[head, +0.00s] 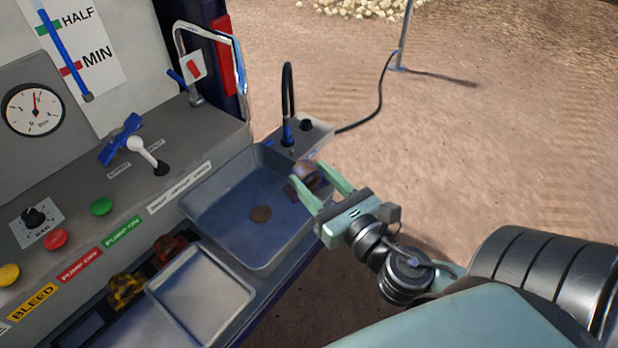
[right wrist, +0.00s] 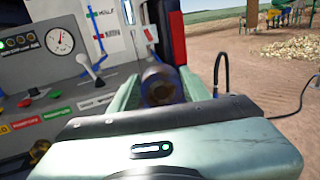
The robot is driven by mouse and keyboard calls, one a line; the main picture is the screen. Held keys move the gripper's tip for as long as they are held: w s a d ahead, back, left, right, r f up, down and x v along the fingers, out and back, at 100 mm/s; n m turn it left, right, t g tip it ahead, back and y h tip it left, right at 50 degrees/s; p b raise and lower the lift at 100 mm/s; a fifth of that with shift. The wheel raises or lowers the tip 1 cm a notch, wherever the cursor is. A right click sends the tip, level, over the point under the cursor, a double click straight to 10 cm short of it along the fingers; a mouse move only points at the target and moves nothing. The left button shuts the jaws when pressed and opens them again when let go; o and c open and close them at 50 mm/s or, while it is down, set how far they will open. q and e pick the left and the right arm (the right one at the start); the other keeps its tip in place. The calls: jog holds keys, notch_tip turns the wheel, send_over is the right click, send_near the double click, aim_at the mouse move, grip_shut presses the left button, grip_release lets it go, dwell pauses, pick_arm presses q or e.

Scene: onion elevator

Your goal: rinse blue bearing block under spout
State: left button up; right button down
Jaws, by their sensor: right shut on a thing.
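My right gripper (head: 308,171) is shut on a rounded block (head: 305,178) over the right rim of the sink (head: 225,228). The block looks brown and dirty, with dark blue showing in the right wrist view (right wrist: 160,85), where it sits between both green fingers. A bent metal spout (head: 179,48) rises from the panel ledge behind the sink and arches toward the sink's far side. The block is apart from it, nearer to me and to the right. My left gripper is not in view.
A grey tray (head: 203,318) lies left of the sink. A dirty yellow block (head: 126,288) and a reddish block (head: 168,250) sit in a dark rack behind it. A black gooseneck (head: 287,92) stands near the gripper. Open ground lies right.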

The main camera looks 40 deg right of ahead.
aim_at(291, 170)
jog(key=shift+w+a+p, duration=0.15)
jog(key=shift+w+a, duration=0.05)
jog(key=shift+w, duration=0.3)
jog(key=shift+w+a+p, duration=0.15)
jog(key=shift+w, duration=0.3)
jog(key=w, duration=0.2)
jog(key=w+a, duration=0.1)
jog(key=shift+f, duration=0.35)
jog(key=w+a+f+p, duration=0.1)
jog(key=w+a+f, duration=0.1)
jog(key=w, duration=0.6)
jog(key=shift+w+a, duration=0.15)
jog(key=shift+a, duration=0.35)
jog(key=shift+d+r, duration=0.1)
jog(key=shift+s+d, duration=0.25)
jog(key=shift+d, duration=0.25)
jog(key=shift+w+a, duration=0.1)
jog(key=shift+a, duration=0.05)
